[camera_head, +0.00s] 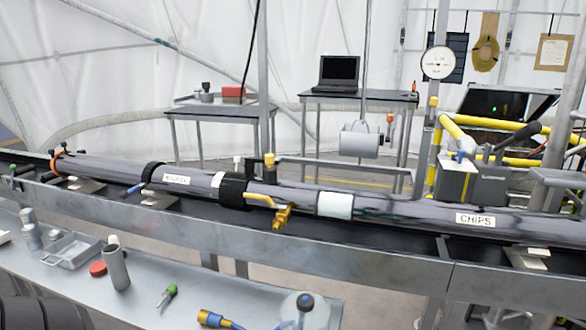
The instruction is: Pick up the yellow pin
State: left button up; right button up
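I cannot tell for sure which thing is the yellow pin. A small upright piece with a yellow top (269,159) stands at the black collar (232,190) on the long grey pipe (390,206). A yellow-brass fitting with a thin yellow arm (282,217) sits on the front of the pipe, right of the collar. Neither of my grippers shows in the head view.
The pipe lies in a long metal trough (370,248). The near bench (150,297) holds a grey cylinder (116,268), a green-handled tool (167,296), a blue-and-yellow connector (215,320) and a tray (72,250). A laptop (338,72) sits on a table behind.

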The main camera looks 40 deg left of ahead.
aim_at(269, 157)
jog(key=i+l+u, duration=0.15)
jog(key=u, duration=0.2)
jog(key=i+l+u, duration=0.15)
jog(key=u, duration=0.25)
jog(key=i+l+u, duration=0.1)
jog(key=l+u, duration=0.25)
jog(key=j, duration=0.15)
